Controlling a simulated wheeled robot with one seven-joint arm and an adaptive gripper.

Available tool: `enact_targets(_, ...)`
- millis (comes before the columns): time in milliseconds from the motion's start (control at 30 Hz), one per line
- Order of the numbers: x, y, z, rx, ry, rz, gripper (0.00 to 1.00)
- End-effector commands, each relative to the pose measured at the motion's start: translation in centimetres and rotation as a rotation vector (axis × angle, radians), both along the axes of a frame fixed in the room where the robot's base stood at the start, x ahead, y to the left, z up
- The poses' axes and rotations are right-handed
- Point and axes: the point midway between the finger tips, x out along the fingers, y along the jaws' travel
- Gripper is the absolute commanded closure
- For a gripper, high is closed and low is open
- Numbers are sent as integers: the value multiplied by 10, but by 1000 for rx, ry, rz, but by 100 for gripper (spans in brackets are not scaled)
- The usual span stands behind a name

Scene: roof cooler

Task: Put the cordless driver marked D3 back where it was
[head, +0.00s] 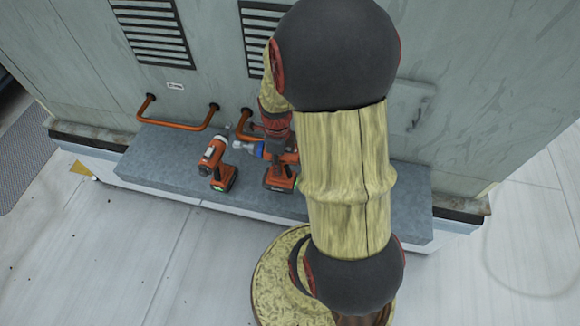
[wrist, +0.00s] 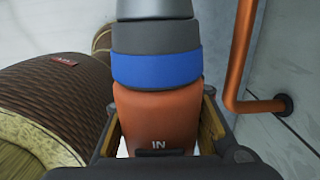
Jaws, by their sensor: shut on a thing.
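A cordless driver with a blue band (head: 281,180) is at the middle of the grey ledge in the head view, its chuck pointing left. In the wrist view this blue-banded driver (wrist: 157,70) fills the centre. My gripper (wrist: 160,125) is shut on its orange body, a finger on each side. I cannot tell whether its battery base touches the ledge. A second orange driver with a pale band (head: 213,155) stands on the ledge to its left, apart from the gripper. No D3 mark is readable on either; only the letters "IN" show on the held one.
The grey ledge (head: 160,163) runs along a cabinet wall with vents. An orange rail (head: 180,126) is fixed above the ledge at left, and another orange rail (wrist: 238,70) is close on the right in the wrist view. The ledge's left end is bare.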

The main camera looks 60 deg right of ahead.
Motion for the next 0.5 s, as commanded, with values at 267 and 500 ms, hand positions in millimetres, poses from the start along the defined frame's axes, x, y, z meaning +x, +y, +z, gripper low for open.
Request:
enact_targets(267,40,1,-37,0,0,2,100)
enact_targets(500,56,0,-55,-1,-2,0,100)
